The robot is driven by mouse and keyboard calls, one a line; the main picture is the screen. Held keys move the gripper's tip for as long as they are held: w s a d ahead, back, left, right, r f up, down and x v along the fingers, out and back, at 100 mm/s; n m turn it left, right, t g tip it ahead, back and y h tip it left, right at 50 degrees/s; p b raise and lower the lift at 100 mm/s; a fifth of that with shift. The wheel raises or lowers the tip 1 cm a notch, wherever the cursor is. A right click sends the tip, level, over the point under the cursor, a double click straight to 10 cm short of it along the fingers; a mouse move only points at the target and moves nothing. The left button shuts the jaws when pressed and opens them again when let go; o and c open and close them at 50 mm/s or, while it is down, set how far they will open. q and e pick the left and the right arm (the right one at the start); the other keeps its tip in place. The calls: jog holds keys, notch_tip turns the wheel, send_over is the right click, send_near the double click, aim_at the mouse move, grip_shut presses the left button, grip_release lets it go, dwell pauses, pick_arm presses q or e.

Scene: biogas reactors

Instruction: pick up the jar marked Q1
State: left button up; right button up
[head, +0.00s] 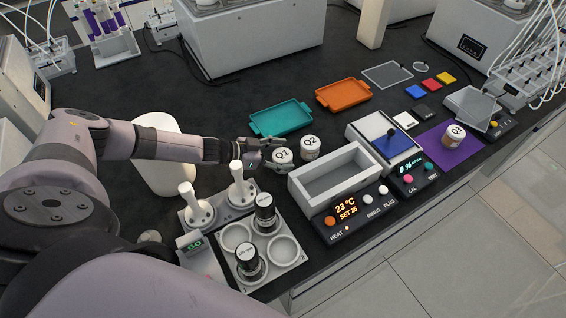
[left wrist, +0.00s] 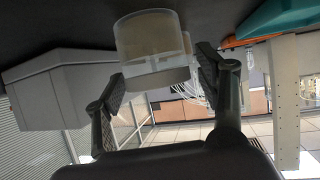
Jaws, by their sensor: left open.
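The jar marked Q1 (head: 283,155) stands upright on the black bench, with its white marked lid facing up. My left gripper (head: 268,153) is open at its left side, low over the bench, and a finger covers part of the jar. The jar marked Q2 (head: 310,147) stands close on the right of Q1. My right gripper is not in view.
A teal tray (head: 281,118) and an orange tray (head: 343,94) lie behind the jars. A grey open-topped heater box (head: 340,178) stands close at the right. A rack with black-capped bottles (head: 262,250) and white-handled tools are in front. The jar Q3 (head: 454,136) stands on a purple mat.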

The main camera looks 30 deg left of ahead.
aim_at(288, 156)
pick_arm(q)
jog(key=b+x, duration=0.2)
jog(key=x, duration=0.1)
jog(key=shift+w+d+f, duration=0.1)
jog(key=shift+d+f, duration=0.15)
jog(key=shift+w+d, duration=0.1)
jog(key=shift+w, duration=0.1)
jog(key=c, duration=1.4)
jog(key=shift+c, duration=0.3)
